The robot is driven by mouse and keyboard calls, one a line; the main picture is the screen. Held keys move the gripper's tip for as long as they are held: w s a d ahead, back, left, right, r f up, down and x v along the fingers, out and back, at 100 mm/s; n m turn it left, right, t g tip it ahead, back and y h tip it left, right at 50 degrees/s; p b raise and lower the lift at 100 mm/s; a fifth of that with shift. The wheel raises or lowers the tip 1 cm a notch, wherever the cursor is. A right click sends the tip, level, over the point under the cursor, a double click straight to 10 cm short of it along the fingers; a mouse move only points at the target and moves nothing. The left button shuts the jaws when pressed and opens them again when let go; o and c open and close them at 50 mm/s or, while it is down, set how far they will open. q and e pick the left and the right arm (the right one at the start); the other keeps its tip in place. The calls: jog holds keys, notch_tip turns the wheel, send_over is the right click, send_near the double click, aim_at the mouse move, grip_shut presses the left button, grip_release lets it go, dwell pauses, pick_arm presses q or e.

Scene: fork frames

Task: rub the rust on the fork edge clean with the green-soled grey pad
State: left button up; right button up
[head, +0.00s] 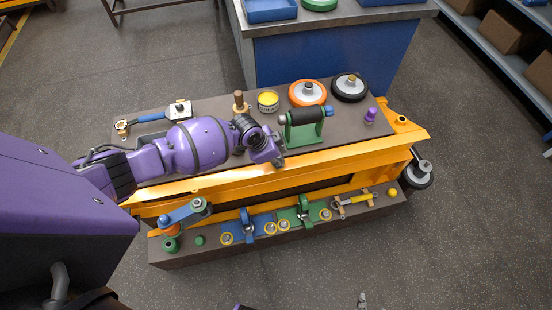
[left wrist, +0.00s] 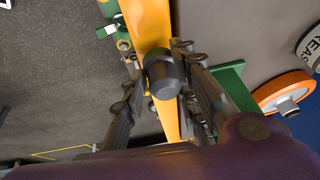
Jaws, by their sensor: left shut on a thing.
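The yellow fork (head: 340,158) lies lengthwise along the front of the grey bench top. My left gripper (head: 272,157) is over its upper edge, near the middle. In the left wrist view my left gripper (left wrist: 160,62) is shut on a dark grey rounded piece, which I take to be the grey pad (left wrist: 163,75). The pad is right over the yellow fork strip (left wrist: 150,22). Its green sole is hidden, and I cannot tell whether it touches the fork. I make out no rust. A small grey tip at the bottom edge may belong to my right gripper (head: 362,300).
A green stand with a dark roller (head: 305,125) is close right of my left gripper. Behind are a yellow tin (head: 267,101), an orange wheel (head: 308,92) and a black wheel (head: 350,86). A lower front shelf (head: 185,256) holds clamps and rings.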

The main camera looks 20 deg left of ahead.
pick_arm(q)
jog(key=shift+w+r+p, duration=0.1)
jog(key=shift+r+p, duration=0.55)
jog(key=shift+r, duration=0.55)
jog(key=shift+r+p, duration=0.8)
jog(key=shift+r, duration=0.6)
jog(key=shift+f, duration=0.1)
pick_arm(e)
jog(key=w+r+t, duration=0.1)
jog(key=w+r, duration=0.2)
jog(key=r, duration=0.1)
jog(key=shift+w+r, duration=0.35)
jog(key=shift+w, duration=0.05)
jog(key=shift+s+f, duration=0.1)
jog(key=shift+s, duration=0.15)
